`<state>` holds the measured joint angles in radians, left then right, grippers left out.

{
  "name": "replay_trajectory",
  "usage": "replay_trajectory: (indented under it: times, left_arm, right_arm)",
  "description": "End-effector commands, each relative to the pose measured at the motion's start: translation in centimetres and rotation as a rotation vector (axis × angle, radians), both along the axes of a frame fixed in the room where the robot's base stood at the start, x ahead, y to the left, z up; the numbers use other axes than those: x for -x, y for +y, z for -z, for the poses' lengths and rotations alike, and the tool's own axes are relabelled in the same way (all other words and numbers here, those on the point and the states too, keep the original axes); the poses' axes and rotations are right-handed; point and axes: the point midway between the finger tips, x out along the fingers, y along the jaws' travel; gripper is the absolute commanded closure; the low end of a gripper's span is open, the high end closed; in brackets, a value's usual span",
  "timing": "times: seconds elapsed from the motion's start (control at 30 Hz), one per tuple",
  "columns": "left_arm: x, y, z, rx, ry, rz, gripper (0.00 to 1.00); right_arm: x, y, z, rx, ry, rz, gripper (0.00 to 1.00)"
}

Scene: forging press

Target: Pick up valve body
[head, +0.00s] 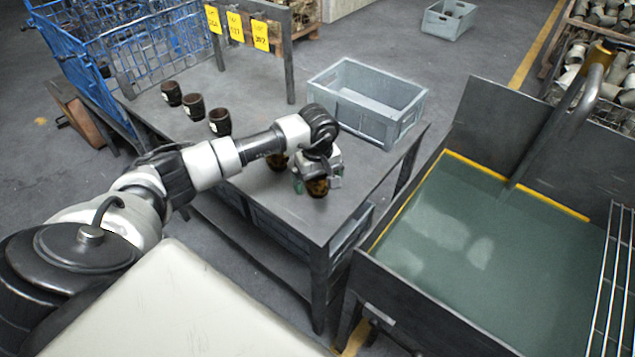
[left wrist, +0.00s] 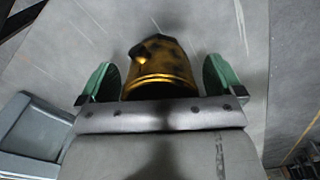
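A valve body (head: 318,188), brass-gold with dark patches, stands on the grey table beneath my left gripper (head: 316,181), partly hidden by it in the head view. In the left wrist view the valve body (left wrist: 160,70) lies between the two green fingers of the left gripper (left wrist: 160,82). A gap shows on each side, so the fingers are open around it and appear not to touch it. My right gripper is not in view.
The table (head: 250,85) also holds dark cup-like parts (head: 220,121) in a row, one partly behind my arm. A grey crate (head: 365,95) stands near the gripper. A green-floored, dark-walled bin (head: 440,235) stands at right. Yellow tags (head: 235,27) hang at the back.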

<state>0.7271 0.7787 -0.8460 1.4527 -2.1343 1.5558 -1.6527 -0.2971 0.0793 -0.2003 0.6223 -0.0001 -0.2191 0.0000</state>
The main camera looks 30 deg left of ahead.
Motion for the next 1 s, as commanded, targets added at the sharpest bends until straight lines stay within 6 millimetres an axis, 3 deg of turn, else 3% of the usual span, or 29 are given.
replay_trajectory:
  times: [0.07,0.43,0.77,1.0]
  left_arm:
    - [0.0,0.0,0.0,0.000,0.000,0.000,0.15]
    - [0.0,0.0,-0.1,0.000,0.000,0.000,0.71]
    - [-0.1,0.0,-0.5,0.001,-0.003,0.000,0.71]
    - [-0.1,0.1,-3.2,0.001,-0.007,0.000,0.71]
  right_arm:
    - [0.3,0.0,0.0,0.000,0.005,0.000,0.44]
    - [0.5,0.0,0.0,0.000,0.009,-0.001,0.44]
    - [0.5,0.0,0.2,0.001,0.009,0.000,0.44]
    - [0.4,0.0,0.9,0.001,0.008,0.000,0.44]
